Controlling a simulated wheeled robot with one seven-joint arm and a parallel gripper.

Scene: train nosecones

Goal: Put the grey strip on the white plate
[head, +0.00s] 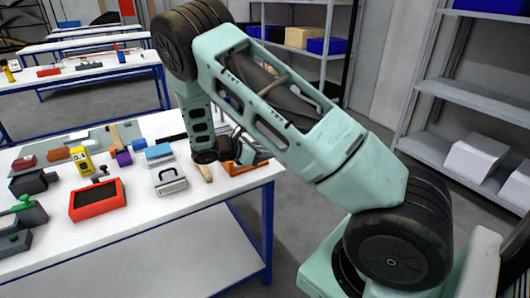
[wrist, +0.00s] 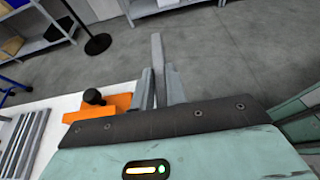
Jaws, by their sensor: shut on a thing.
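My gripper (wrist: 160,84) is shut on a grey strip (wrist: 158,48), which stands up between the two fingers and extends beyond their tips in the wrist view. I cannot clearly pick out the white plate in either view.
An orange piece (wrist: 98,108) with a black knob lies close beside my gripper. A wooden block (head: 204,172), a white case (head: 168,178), a red tray (head: 97,200) and a yellow meter (head: 82,160) stand on the table. Grey shelves (head: 470,95) are at the right.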

